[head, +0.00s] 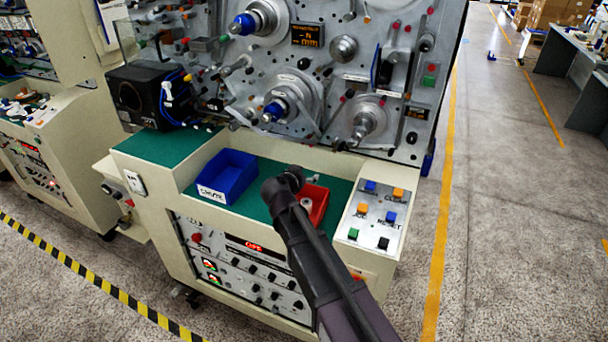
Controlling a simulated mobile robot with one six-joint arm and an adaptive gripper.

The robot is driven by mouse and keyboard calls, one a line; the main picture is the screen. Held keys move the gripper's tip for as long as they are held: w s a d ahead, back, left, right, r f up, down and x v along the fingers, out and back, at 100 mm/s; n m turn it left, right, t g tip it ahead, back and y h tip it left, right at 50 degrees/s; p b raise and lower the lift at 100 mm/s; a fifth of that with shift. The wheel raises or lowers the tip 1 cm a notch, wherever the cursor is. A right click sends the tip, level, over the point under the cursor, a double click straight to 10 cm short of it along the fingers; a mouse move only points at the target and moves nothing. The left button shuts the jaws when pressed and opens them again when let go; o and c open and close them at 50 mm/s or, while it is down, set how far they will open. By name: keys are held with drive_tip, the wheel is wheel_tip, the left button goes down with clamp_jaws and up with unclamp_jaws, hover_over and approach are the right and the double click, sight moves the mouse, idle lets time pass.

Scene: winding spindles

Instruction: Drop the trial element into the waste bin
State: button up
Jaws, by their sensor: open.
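A red bin (319,205) sits on the green worktop of the winding machine, partly hidden behind my arm. A small pale round thing (306,203) shows at the bin's left side, beside my arm; I cannot tell whether it is the trial element. No bin has a readable waste label. My gripper (293,176) is at the far end of my dark arm, over the worktop between the blue and red bins. It is open, its fingers are hard to make out, and nothing is seen held in it.
A blue bin (227,177) with a white label stands left of my gripper. A button panel (372,217) lies right of the red bin. The upright machine panel (340,75) with spindles rises behind. A black box (150,95) stands at the back left.

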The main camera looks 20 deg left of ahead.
drive_tip(key=shift+w+a+f+b, duration=0.1)
drive_tip(key=shift+w+f+b, duration=0.1)
drive_tip(key=shift+f+b, duration=0.45)
drive_tip(key=shift+w+a+f+b, duration=0.1)
drive_tip(key=shift+w+f+b, duration=0.1)
drive_tip(key=shift+f+b, duration=0.45)
